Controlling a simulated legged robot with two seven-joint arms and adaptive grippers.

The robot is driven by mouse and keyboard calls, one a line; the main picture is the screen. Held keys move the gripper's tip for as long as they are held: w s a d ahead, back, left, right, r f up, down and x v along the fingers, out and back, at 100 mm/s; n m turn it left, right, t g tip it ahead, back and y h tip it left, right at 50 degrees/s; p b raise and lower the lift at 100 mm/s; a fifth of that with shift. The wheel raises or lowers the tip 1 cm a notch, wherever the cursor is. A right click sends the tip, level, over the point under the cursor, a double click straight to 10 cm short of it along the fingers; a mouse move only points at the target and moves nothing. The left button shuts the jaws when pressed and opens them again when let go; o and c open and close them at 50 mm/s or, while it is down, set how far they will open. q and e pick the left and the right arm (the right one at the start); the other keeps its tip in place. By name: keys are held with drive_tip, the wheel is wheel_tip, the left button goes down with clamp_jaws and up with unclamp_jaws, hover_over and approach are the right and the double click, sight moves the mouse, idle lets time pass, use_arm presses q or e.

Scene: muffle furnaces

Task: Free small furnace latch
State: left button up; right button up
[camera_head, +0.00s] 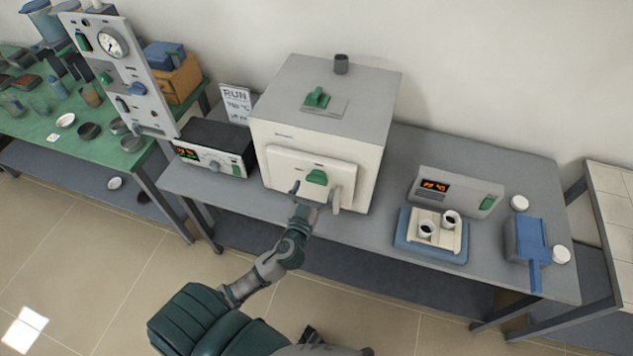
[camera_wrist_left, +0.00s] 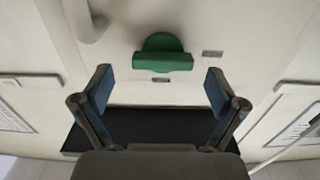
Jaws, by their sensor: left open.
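The small white furnace (camera_head: 270,150) stands on the grey bench, its door (camera_head: 285,172) facing me and closed as far as I can see. A green latch (camera_head: 317,177) sits on the door front; in the left wrist view the latch (camera_wrist_left: 163,60) is a green round base with a bar across it. A pale handle (camera_head: 337,200) is at the door's right side. My left gripper (camera_head: 307,194) is just in front of the door, below the latch. In the wrist view its fingers (camera_wrist_left: 160,88) are spread, with the latch beyond and between them, apart from both. My right gripper is not seen.
A black-topped controller (camera_head: 213,147) stands left of the furnace. A green knob and a dark cup are on the furnace top.

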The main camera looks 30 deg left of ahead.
sight(317, 179)
use_arm(q)
drive_tip(key=shift+a+x, duration=0.2)
drive_tip(key=shift+x, duration=1)
drive_tip(key=shift+s+d, duration=0.1)
drive_tip(key=shift+d, duration=0.1)
drive_tip(key=c, duration=1.1)
drive_tip(key=shift+a+f, duration=0.1)
drive_tip(key=shift+a, duration=0.05)
drive_tip(key=shift+c, duration=0.2)
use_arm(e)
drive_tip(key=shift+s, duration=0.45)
